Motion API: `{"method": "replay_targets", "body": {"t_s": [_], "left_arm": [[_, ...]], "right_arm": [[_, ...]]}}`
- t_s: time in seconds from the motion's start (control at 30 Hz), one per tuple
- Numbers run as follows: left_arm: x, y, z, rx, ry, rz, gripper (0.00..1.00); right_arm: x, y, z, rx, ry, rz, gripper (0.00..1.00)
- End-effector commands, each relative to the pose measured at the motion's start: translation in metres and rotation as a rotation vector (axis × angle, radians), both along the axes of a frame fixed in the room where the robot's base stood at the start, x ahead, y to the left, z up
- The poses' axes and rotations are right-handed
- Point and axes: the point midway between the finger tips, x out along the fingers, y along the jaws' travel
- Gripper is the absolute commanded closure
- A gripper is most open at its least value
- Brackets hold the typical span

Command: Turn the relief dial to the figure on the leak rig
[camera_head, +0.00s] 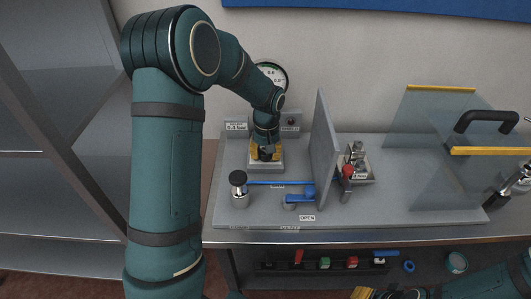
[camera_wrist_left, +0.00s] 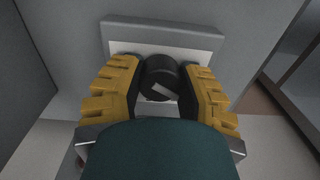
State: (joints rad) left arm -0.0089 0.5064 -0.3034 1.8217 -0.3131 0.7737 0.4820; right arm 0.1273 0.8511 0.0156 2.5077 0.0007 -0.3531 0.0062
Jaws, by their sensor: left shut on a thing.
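My left gripper (camera_head: 264,153) reaches down to a small grey block on the leak rig (camera_head: 390,208). In the left wrist view its yellow fingers (camera_wrist_left: 159,85) are shut on the black relief dial (camera_wrist_left: 160,78), one on each side. A pale pointer mark shows on the dial's face. A white plate (camera_wrist_left: 196,46) lies behind the dial, and its scale is mostly hidden by the fingers. A small sign (camera_head: 236,126) on the rig reads 0.4 bar. A round gauge (camera_head: 282,72) is partly hidden by my left arm. My right gripper (camera_head: 370,294) shows only in part at the bottom edge.
An upright grey panel (camera_head: 325,145) stands just right of the dial. A blue-handled valve (camera_head: 300,197), a black-topped post (camera_head: 239,188) and a red-topped fitting (camera_head: 347,172) stand nearby. A clear guard (camera_head: 430,130) is at the right. Grey shelves (camera_head: 60,190) are at the left.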

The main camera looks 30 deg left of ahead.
Motion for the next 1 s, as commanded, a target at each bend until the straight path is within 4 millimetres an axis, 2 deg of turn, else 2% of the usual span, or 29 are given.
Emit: {"method": "replay_targets", "body": {"t_s": [0.07, 0.1, 0.2, 0.5, 0.63, 0.77, 1.0], "left_arm": [[-0.003, -0.001, -0.003, -0.002, 0.009, 0.0, 1.0], [-0.003, -0.001, -0.003, -0.002, 0.009, 0.0, 0.59], [-0.002, -0.001, -0.002, -0.002, 0.007, 0.0, 0.3], [-0.001, 0.0, 0.0, -0.001, 0.003, -0.001, 0.3], [0.0, 0.0, 0.009, -0.001, 0.0, -0.001, 0.3], [0.001, -0.001, 0.03, -0.001, -0.003, -0.001, 0.3], [0.001, -0.002, 0.08, -0.001, -0.002, -0.001, 0.3]], "right_arm": [[0.0, 0.0, 0.0, 0.0, 0.0, 0.0, 0.53], [0.0, 0.0, 0.0, 0.0, 0.0, 0.0, 0.53], [0.0, 0.0, 0.0, 0.0, 0.0, 0.0, 0.53], [0.0, 0.0, 0.0, 0.0, 0.0, 0.0, 0.53], [0.0, 0.0, 0.0, 0.0, 0.0, 0.0, 0.53], [0.0, 0.0, 0.0, 0.0, 0.0, 0.0, 0.53], [0.0, 0.0, 0.0, 0.0, 0.0, 0.0, 0.53]]}}
